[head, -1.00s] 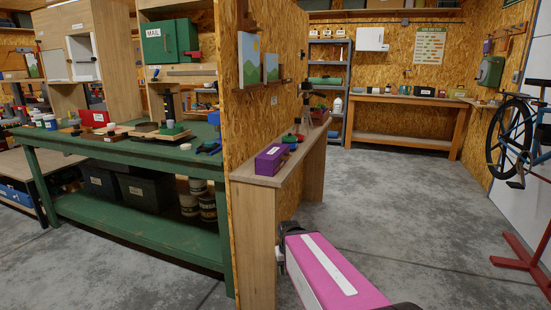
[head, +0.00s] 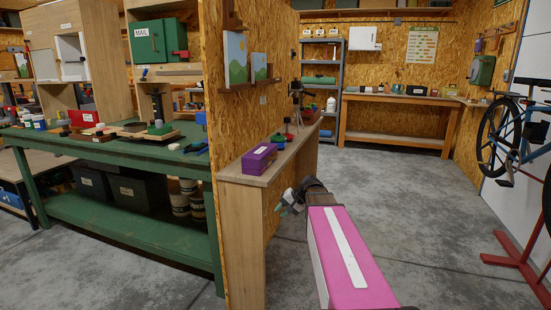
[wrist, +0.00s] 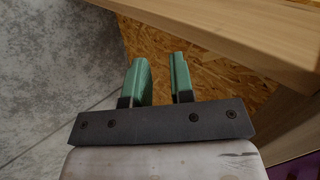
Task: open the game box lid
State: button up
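A purple box (head: 259,158) with a white label on its front sits near the front end of the narrow wooden bench (head: 240,177); it looks like the game box, with its lid down. The label is too small to read. My gripper (head: 287,207) is to the right of the bench and lower than its top, apart from the box. In the wrist view my gripper (wrist: 160,80) has its two green fingers apart with nothing between them. A purple patch shows at the lower right corner there; I cannot tell what it is.
A chipboard wall (head: 240,110) stands along the bench's left side. Concrete floor (head: 400,200) is clear to the right. A red stand (head: 515,255) is at far right.

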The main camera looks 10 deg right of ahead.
jog(key=w+d+r+m+t+y, duration=0.1)
jog(key=w+d+r+y, duration=0.15)
jog(key=r, duration=0.25)
jog(key=w+d+r+t+y, duration=0.1)
jog(key=w+d+r, duration=0.1)
jog(key=w+r, duration=0.25)
jog(key=t+y, duration=0.2)
jog(key=t, duration=0.1)
send_near(277, 156)
jog(key=shift+m, duration=0.3)
jog(key=x, duration=1)
jog(key=shift+w+a+f, duration=0.1)
jog(key=shift+w+a, duration=0.05)
jog(key=shift+a, duration=0.15)
grip_shut()
